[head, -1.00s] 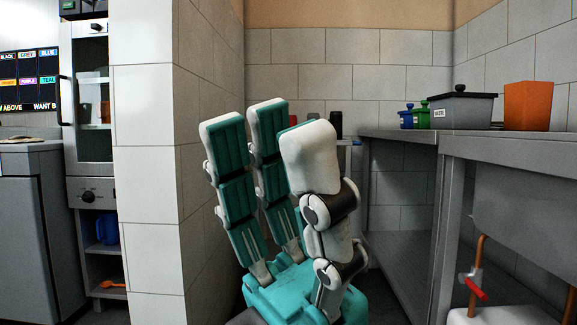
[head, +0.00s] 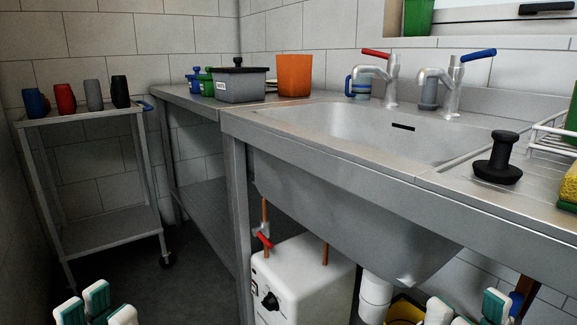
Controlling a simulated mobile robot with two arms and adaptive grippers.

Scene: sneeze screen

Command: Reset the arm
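My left gripper (head: 97,307) shows at the bottom left of the head view. Only its white and teal fingertips are in the picture; they stand apart with nothing seen between them. My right gripper (head: 468,309) shows at the bottom right, below the sink, with its fingertips apart and nothing seen between them. The rest of both arms is out of the picture.
A steel counter with a sink (head: 350,131) runs along the right. A white boiler box (head: 305,280) stands under it. A trolley (head: 100,235) with several cups stands left. A black plug (head: 498,160) stands right of the sink. Floor between trolley and counter is clear.

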